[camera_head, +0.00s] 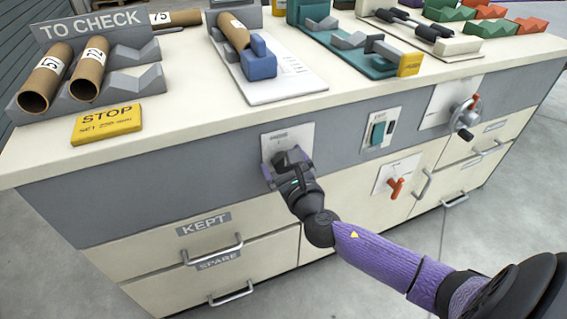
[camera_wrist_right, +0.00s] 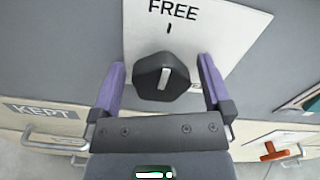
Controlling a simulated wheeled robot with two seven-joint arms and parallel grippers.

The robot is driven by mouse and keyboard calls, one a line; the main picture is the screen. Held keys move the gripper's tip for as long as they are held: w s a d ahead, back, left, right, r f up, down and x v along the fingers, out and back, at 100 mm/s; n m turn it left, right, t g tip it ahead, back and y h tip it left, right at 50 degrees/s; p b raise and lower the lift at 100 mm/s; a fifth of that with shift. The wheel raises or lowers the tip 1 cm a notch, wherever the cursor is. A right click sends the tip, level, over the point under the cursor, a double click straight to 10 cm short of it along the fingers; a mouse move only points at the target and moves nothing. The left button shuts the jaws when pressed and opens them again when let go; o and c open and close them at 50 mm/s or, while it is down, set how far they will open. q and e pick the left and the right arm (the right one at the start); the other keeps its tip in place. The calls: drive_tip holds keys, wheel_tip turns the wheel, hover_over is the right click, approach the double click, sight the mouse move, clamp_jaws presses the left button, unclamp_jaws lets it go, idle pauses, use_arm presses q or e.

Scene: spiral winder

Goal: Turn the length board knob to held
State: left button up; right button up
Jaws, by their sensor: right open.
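The knob (camera_wrist_right: 161,77) is a dark, many-sided dial with a pale pointer line. It sits on a white plate (camera_wrist_right: 232,28) marked FREE, and the line runs nearly toward the tick under that word. My right gripper (camera_wrist_right: 160,62) is open, with one purple finger on each side of the knob and small gaps visible. In the head view my right gripper (camera_head: 288,166) is at the cabinet's front and hides most of the knob; the plate (camera_head: 304,136) shows behind it. No "held" mark is visible. My left gripper is not in view.
A green switch (camera_head: 378,132), a red-handled lever (camera_head: 396,187) and a crank (camera_head: 466,118) are on the front to the right. Drawers marked KEPT (camera_head: 203,224) and SPARE (camera_head: 219,260) have protruding handles below. The counter above holds tubes (camera_head: 46,78) and fixtures.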

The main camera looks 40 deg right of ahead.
drive_tip(key=c, duration=1.3)
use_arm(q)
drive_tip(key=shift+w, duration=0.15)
use_arm(e)
drive_tip(key=shift+o, duration=0.2)
